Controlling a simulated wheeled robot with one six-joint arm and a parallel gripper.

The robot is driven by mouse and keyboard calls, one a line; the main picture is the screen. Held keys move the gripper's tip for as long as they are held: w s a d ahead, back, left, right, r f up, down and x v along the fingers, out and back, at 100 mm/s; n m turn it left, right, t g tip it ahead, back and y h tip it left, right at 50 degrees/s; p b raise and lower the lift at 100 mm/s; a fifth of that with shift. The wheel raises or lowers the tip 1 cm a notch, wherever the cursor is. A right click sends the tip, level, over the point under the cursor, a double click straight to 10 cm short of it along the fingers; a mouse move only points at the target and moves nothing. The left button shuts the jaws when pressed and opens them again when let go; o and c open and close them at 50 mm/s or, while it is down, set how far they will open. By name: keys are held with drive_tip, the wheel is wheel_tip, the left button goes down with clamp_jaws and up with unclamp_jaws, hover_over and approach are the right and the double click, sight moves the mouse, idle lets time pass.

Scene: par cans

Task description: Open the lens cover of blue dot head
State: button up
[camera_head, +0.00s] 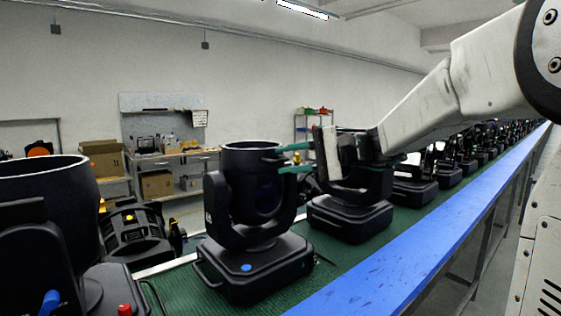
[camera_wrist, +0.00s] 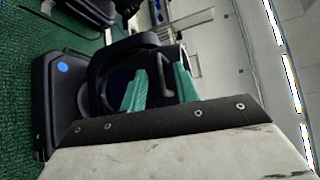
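The blue dot head (camera_head: 240,232) is a black moving light standing upright on the green conveyor, with a blue dot (camera_head: 246,267) on the front of its base. The dot also shows in the wrist view (camera_wrist: 63,66). Its round barrel (camera_head: 248,160) points up. A grey bar-shaped handle (camera_wrist: 167,76) at the barrel's top shows in the wrist view. My gripper (camera_head: 281,159) is right of the barrel's top, with green fingers apart. In the wrist view the fingers (camera_wrist: 158,72) lie on either side of the handle, with gaps visible. The lens cover itself is not clearly visible.
A larger-looking near head (camera_head: 45,215) with blue and red parts stands at the left. More black heads (camera_head: 350,215) line the conveyor to the right. A blue rail (camera_head: 400,260) edges the conveyor. Shelves and a workbench (camera_head: 170,155) stand at the back wall.

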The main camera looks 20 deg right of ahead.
drive_tip(key=shift+x, duration=1)
clamp_jaws()
drive_tip(key=shift+r, duration=0.1)
